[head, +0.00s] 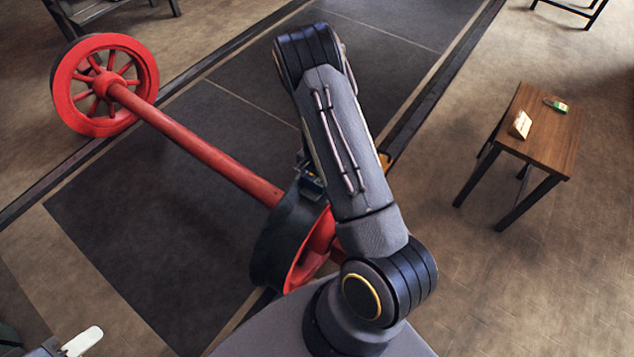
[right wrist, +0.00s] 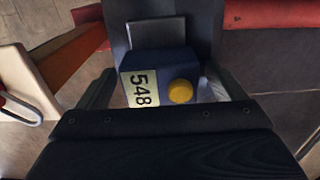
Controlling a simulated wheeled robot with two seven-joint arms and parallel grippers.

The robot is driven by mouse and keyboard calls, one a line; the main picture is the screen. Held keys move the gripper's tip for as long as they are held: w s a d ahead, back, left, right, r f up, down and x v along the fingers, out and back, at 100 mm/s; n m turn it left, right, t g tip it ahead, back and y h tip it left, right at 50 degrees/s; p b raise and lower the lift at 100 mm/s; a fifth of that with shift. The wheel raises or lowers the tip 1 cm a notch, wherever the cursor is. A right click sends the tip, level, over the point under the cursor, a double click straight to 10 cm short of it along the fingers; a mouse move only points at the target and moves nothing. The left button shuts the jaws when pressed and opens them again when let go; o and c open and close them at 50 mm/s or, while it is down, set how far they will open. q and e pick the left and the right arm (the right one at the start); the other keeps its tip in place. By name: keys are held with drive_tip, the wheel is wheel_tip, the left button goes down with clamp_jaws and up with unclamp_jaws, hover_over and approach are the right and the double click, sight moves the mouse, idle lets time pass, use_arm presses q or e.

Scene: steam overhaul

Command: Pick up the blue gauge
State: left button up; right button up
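The blue gauge (right wrist: 160,68) is a blue block with a pale "548" label and a round yellow knob, in the middle of the right wrist view. My right gripper (right wrist: 162,82) has one grey finger on each side of it. The fingers look apart, with a narrow gap showing at the right; contact is not clear. In the head view my right arm hides most of this spot. My left gripper (head: 82,342) shows only as a pale finger at the bottom left, far from the gauge, its opening unclear.
A red wheelset with a spoked wheel (head: 105,85) and axle (head: 200,150) lies across the dark floor strip; its near wheel (head: 275,245) is beside my right arm. A wooden table (head: 550,125) at the right bears a small card (head: 521,125) and a green item (head: 556,106).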

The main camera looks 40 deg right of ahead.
drive_tip(key=c, duration=1.2)
drive_tip(key=shift+c, duration=0.3)
drive_tip(key=shift+r, duration=0.15)
